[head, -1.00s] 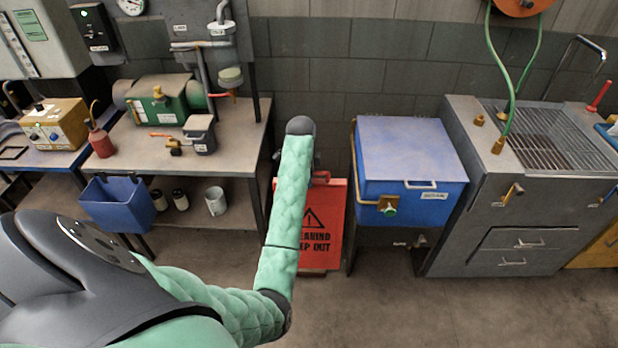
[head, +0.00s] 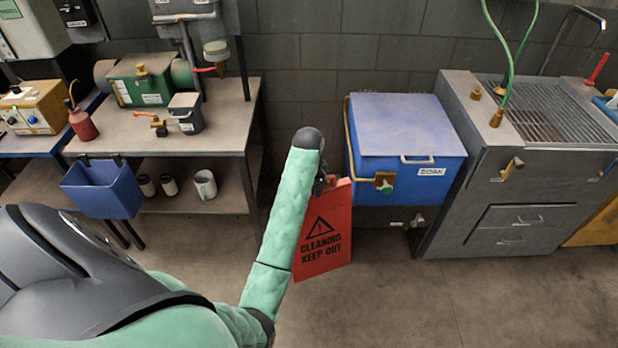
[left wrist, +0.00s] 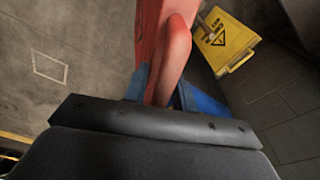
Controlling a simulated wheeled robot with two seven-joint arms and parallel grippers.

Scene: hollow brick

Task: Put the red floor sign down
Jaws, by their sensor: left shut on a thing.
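The red floor sign (head: 325,232) reads "CLEANING KEEP OUT" and hangs a little tilted in front of the gap between the workbench and the blue tank. My left gripper (head: 325,182) is shut on its top edge, and my green forearm covers part of the sign's left side. In the left wrist view the sign's red top (left wrist: 172,60) sits between the blue fingers of my left gripper (left wrist: 163,92). I cannot tell for sure whether its lower edge touches the floor. My right gripper is not in view.
The blue tank (head: 405,125) stands just right of the sign, with a grey sink unit (head: 480,190) beyond it. The workbench (head: 225,115) with a blue bin (head: 100,190) is left. A yellow sign (left wrist: 230,42) shows in the left wrist view. The floor (head: 440,310) in front is clear.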

